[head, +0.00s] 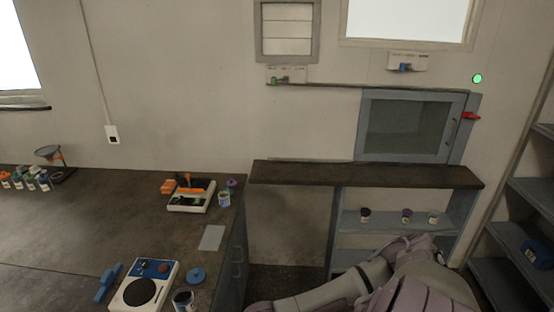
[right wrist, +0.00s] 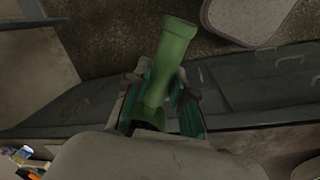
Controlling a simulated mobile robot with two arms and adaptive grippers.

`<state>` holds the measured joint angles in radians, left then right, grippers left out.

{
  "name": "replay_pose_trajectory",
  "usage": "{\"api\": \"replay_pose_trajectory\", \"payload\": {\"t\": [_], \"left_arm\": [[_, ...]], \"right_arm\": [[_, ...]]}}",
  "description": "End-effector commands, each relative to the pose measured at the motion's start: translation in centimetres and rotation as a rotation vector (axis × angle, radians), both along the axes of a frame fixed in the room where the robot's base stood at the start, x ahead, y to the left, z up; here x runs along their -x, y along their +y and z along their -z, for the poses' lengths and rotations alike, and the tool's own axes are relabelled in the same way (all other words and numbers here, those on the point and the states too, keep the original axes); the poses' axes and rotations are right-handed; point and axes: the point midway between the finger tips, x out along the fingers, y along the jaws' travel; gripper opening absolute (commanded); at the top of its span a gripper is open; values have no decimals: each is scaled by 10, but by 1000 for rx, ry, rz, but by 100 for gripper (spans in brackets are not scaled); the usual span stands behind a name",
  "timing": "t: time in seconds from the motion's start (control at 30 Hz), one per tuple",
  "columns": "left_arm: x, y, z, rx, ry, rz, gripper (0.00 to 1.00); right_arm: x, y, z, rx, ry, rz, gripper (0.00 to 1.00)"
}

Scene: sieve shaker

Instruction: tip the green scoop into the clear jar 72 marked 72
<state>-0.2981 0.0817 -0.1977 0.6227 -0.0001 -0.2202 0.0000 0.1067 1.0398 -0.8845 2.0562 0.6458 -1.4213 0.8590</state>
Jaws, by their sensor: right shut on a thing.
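The green scoop (right wrist: 173,55) is in my right gripper (right wrist: 161,92), between its teal finger pads in the right wrist view. Its long handle points up in the picture and its lower end is partly hidden by the gripper and wrist. Below it are floor and grey drawer fronts. In the head view only my right arm shows at the bottom; the right gripper is out of frame there. My left gripper is in neither view. Several small jars show in the head view, but their labels are too small to read, so I cannot tell which is jar 72.
The dark counter (head: 60,225) carries a white balance (head: 145,285), a jar (head: 184,300), a blue lid (head: 196,275), an orange-topped device (head: 188,195) and a jar (head: 224,199) beside it. Three jars stand on the shelf (head: 385,220) under the grey cabinet (head: 412,125).

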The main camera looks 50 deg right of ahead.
Motion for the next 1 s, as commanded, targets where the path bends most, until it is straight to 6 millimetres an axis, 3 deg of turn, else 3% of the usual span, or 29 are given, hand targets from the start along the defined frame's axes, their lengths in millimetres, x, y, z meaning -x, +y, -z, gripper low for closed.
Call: {"api": "replay_pose_trajectory", "payload": {"t": [0.33,1.0], "left_arm": [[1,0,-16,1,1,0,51],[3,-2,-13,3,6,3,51]], "right_arm": [[-1,0,-38,0,-2,0,0],[-40,57,-34,-2,-14,-1,0]]}}
